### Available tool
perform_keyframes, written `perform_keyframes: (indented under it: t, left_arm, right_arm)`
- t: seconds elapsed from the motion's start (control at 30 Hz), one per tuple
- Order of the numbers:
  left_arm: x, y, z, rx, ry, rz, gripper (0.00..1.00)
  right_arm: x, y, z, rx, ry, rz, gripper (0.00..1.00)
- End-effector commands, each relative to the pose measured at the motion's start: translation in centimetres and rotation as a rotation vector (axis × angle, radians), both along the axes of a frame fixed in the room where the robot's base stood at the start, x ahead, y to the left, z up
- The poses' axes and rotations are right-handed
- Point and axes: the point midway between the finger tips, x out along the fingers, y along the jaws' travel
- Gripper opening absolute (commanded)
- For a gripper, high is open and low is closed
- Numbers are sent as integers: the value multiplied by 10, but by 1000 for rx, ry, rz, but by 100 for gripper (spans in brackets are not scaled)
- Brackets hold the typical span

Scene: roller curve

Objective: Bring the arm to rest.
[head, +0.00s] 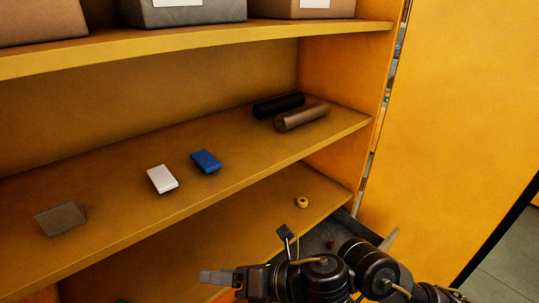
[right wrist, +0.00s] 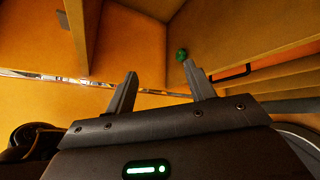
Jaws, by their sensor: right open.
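My right arm comes in from the lower right in the head view. Its gripper (head: 218,277) points left, in front of the lower shelf, and looks clear of the shelves. In the right wrist view the two grey fingers (right wrist: 160,88) stand apart with nothing between them. The fingertips touch nothing that I can see. My left gripper does not show.
The middle shelf (head: 110,210) holds a brown block (head: 60,219), a white box (head: 162,179), a blue box (head: 206,161), a black roll (head: 278,105) and a brown roll (head: 302,117). A yellow ring (head: 302,202) lies lower. A green round thing (right wrist: 181,55) shows beyond the fingers.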

Motion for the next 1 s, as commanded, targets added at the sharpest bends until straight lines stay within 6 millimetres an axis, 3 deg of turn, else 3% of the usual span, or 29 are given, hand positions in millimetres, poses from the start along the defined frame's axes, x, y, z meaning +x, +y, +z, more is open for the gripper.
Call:
perform_keyframes:
  t: [0.07,0.17,0.27,0.37,0.5,0.6,0.87,0.9,0.93,1.0]
  left_arm:
    - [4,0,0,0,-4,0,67]
    - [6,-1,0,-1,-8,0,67]
    - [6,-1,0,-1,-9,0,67]
    - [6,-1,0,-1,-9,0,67]
    - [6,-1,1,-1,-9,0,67]
    - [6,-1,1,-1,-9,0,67]
    - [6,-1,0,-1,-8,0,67]
    - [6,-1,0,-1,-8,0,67]
    - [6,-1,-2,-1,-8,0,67]
    - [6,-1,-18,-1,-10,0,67]
  right_arm:
    - [14,-11,-1,143,230,-214,54]
    - [36,-43,-14,313,533,-506,54]
    - [49,-91,-48,470,845,-818,54]
    - [42,-149,-97,616,1147,-1151,54]
    - [2,-222,-161,778,1460,-1574,54]
    - [-32,-259,-192,860,1598,-1809,54]
    - [-122,-322,-239,1015,1783,-2294,54]
    - [-136,-330,-244,-1035,-1793,2357,54]
    - [-144,-335,-250,-1019,-1754,2337,54]
    - [-132,-331,-290,-1012,-1770,2349,54]
